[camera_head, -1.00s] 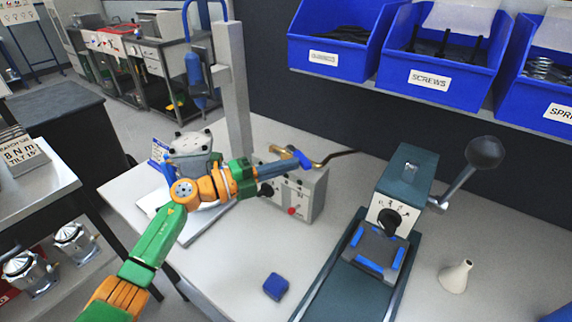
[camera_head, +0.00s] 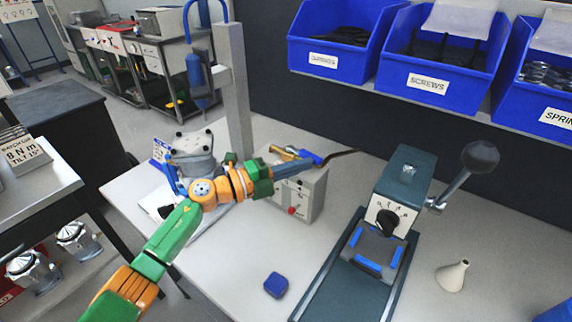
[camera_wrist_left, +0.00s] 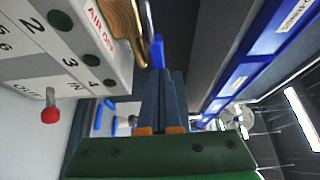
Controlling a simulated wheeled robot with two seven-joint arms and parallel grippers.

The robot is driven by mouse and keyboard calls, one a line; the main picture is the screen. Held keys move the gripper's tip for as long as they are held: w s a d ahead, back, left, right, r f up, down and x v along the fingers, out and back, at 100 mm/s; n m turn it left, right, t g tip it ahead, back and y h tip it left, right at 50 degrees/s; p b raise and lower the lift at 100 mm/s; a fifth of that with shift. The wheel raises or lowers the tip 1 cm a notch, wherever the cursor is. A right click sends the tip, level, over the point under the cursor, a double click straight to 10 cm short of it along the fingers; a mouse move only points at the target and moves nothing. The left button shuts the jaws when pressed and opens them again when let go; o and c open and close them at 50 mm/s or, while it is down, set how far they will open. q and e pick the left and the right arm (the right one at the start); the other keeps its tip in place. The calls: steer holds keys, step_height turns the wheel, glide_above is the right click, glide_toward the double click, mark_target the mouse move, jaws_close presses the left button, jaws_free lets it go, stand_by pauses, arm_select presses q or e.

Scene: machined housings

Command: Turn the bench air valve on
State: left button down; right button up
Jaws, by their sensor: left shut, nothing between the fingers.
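The bench air valve sits on a pale control box (camera_head: 312,198), with a brass body (camera_head: 284,150) and a blue lever (camera_head: 310,156). In the left wrist view, the brass body (camera_wrist_left: 122,20) is at the top and the blue lever (camera_wrist_left: 157,50) shows edge-on beyond my fingertips. A red "AIR OFF" label (camera_wrist_left: 100,24) is on the box beside it. My left gripper (camera_head: 308,163) is shut and empty, its fingertips close to the lever; I cannot tell whether they touch. Its dark fingers fill the middle of the left wrist view (camera_wrist_left: 165,85). My right gripper is out of view.
A green fixture (camera_head: 372,245) with a grey lever stands to the right. A blue block (camera_head: 276,285) and a pale cone (camera_head: 454,276) lie on the table. A grey post (camera_head: 235,90) stands behind my left wrist. Blue bins (camera_head: 440,75) hang above.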

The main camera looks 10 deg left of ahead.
arm_select(q)
steer(key=shift+w+d, duration=0.2)
steer(key=shift+d, duration=0.15)
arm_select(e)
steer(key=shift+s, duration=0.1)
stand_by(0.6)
